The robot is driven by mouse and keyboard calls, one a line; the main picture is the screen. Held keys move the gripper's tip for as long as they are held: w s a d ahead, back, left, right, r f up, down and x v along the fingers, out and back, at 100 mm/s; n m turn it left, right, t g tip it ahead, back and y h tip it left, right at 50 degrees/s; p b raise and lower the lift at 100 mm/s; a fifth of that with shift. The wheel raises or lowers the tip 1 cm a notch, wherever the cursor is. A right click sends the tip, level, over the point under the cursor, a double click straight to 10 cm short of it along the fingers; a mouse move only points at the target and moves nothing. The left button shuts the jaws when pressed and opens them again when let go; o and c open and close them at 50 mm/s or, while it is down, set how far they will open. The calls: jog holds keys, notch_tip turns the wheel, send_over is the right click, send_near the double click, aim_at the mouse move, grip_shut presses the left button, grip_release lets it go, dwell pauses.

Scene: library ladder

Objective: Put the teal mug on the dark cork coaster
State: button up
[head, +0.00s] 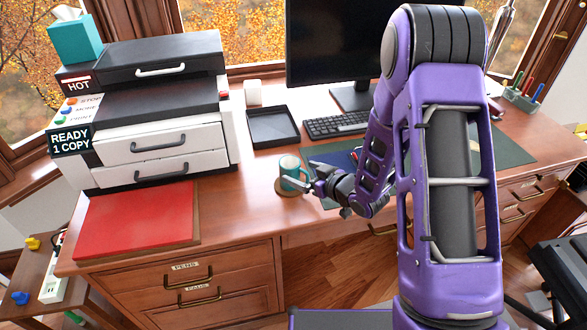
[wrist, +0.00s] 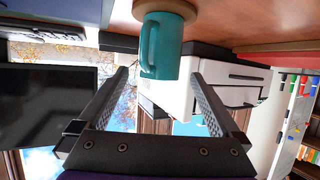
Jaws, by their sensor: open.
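The teal mug (head: 290,170) stands upright on a round brown cork coaster (head: 281,191) on the desk, left of my gripper (head: 314,180). In the wrist view, which is upside down, the mug (wrist: 166,45) rests with its base on the coaster (wrist: 165,6), and its handle points left. My gripper (wrist: 161,76) is open, with its two fingertips apart on either side of the mug's rim end. The fingers do not appear to touch the mug. In the head view my gripper partly hides the mug's right side.
A black tray (head: 272,128) lies behind the mug, with a keyboard (head: 337,124) and a monitor (head: 335,45) farther right. A printer (head: 160,120) and a red pad (head: 137,215) are at left. A dark blue item (head: 336,160) lies behind my gripper.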

jog(key=v, duration=0.6)
jog(key=shift+s, duration=0.15)
jog(key=shift+d+r, duration=0.1)
